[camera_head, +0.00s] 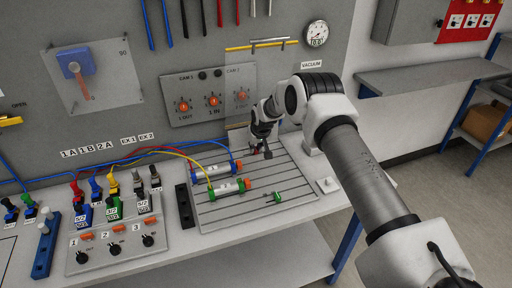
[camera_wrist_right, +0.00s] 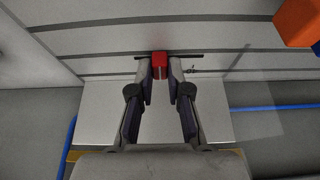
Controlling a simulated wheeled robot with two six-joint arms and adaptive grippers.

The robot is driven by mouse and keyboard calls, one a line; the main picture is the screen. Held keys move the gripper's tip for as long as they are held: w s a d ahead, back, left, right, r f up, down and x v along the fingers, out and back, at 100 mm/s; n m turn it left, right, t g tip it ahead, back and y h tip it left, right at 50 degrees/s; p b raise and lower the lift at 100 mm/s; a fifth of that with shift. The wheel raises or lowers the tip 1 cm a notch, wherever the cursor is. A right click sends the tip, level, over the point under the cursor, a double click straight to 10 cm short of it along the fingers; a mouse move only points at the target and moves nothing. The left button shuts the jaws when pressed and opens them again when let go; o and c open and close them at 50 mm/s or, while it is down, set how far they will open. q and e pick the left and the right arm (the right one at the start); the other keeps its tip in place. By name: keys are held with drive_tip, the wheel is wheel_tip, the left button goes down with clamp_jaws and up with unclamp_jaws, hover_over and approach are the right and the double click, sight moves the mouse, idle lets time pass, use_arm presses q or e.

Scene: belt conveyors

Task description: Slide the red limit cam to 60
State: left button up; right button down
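The red limit cam (camera_wrist_right: 159,66) is a small red block on the grey slotted plate, at the top middle of the right wrist view. A thin dark bar runs across behind it. My right gripper (camera_wrist_right: 160,80) has its two fingertips against the sides of the cam and is shut on it. In the head view my right gripper (camera_head: 262,152) reaches down at the plate's upper right, and the cam is mostly hidden there. No scale numbers can be read near the cam. My left gripper is in neither view.
The slotted plate (camera_head: 250,205) carries a blue-ended cylinder (camera_head: 210,172), a green-ended cylinder (camera_head: 228,190) and a small green piece (camera_head: 272,196). Orange blocks sit near the cylinders' ends. A clear panel (camera_head: 239,88) stands behind my gripper. Valves with hoses (camera_head: 112,205) are at left.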

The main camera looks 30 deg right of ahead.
drive_tip(key=shift+w+a+f+b, duration=0.2)
drive_tip(key=shift+a+b, duration=0.15)
drive_tip(key=shift+a, duration=0.4)
drive_tip(key=shift+a+r, duration=0.1)
drive_tip(key=shift+a, duration=0.2)
drive_tip(key=c, duration=1.3)
unclamp_jaws()
drive_tip(key=shift+o, duration=0.9)
drive_tip(key=shift+w+d+f, duration=0.15)
drive_tip(key=shift+w+f, duration=0.05)
drive_tip(key=shift+w, duration=0.05)
drive_tip(key=v, duration=1.2)
drive_tip(key=shift+d, duration=0.1)
drive_tip(key=shift+f, duration=0.1)
